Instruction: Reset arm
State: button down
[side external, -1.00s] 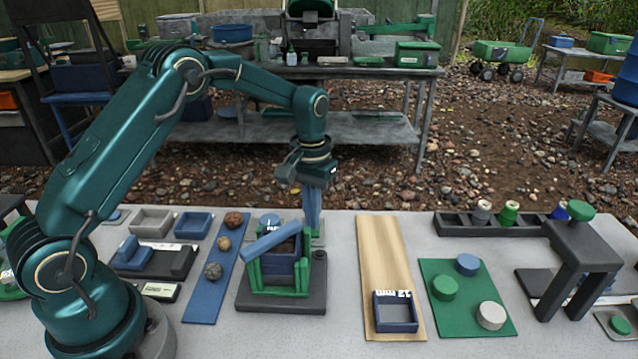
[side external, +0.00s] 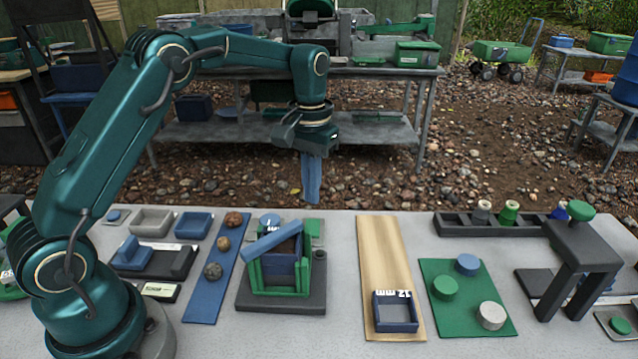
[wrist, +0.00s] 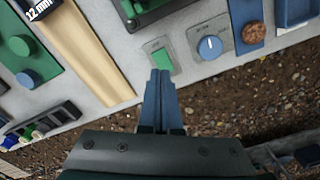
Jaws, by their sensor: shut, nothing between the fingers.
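My gripper (side external: 311,200) hangs pointing down in the side view, with its blue fingers shut together and nothing between them. It is in the air above and behind the green-framed model (side external: 282,265), clear of it. In the wrist view the shut fingers (wrist: 160,75) appear over the table's edge, near a green rectangular button (wrist: 162,60) and a blue dial (wrist: 210,46) on grey plates.
The grey table (side external: 345,325) carries a wooden board with a blue tray (side external: 395,314), a green mat with round pucks (side external: 450,318), a dark stand (side external: 582,240) and a blue strip with stones (side external: 205,295). Gravel lies behind the table.

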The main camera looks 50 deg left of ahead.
jog(key=s+d+r+m+t, duration=0.1)
jog(key=s+d+r+t, duration=0.1)
jog(key=s+r, duration=0.3)
jog(key=s+d+r+t, duration=0.1)
jog(key=s+r+t, duration=0.15)
jog(key=r, duration=0.45)
jog(key=s+d+f+m+t, duration=0.1)
jog(key=s+f, duration=0.4)
jog(key=s, duration=0.7)
jog(key=shift+s+d+m, duration=0.35)
jog(key=shift+m, duration=0.15)
